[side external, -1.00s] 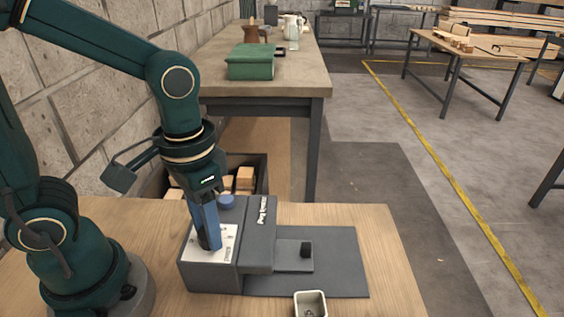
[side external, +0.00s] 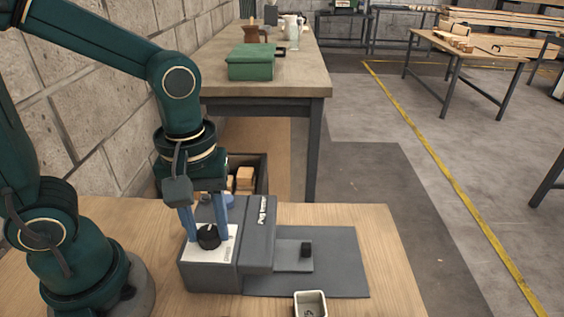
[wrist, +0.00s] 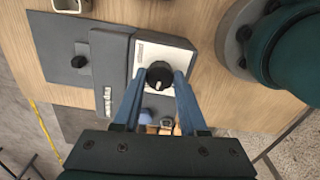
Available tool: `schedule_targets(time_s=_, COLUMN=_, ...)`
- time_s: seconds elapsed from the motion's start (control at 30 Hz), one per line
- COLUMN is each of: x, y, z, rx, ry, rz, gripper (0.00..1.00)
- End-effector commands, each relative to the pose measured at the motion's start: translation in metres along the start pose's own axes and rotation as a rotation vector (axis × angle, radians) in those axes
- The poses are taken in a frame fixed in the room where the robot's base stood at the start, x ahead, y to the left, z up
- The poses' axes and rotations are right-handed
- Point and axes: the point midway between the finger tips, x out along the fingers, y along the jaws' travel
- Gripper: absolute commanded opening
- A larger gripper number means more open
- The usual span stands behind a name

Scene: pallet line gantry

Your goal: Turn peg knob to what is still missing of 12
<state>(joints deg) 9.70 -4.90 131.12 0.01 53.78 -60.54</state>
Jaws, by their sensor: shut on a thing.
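A black round knob (side external: 209,236) with a pale pointer line sits on a white plate (side external: 226,240) on the grey machine (side external: 208,277). My gripper (side external: 208,232) points down with one blue finger on each side of the knob, shut on it. The scale print on the white plate is too small to read. A small black peg (side external: 305,250) stands on the machine's grey slide, to the right.
A small pale cup (side external: 310,304) stands at the table's front edge. A blue round part (side external: 228,201) is behind the fingers. A dark bin (side external: 262,175) with wooden blocks lies beyond the table. The wooden tabletop (side external: 375,235) is clear at right.

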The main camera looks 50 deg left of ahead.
Motion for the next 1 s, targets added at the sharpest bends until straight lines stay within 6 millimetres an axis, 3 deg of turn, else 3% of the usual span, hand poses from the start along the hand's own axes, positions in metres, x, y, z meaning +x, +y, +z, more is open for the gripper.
schedule_targets(time_s=0.4, x=-0.0008, y=0.0004, z=0.0001, rx=-0.225, ry=0.0, rz=0.0, gripper=0.0)
schedule_targets(time_s=1.0, x=-0.0008, y=0.0005, z=0.0001, rx=-0.27, ry=-0.001, rz=0.0, gripper=0.0)
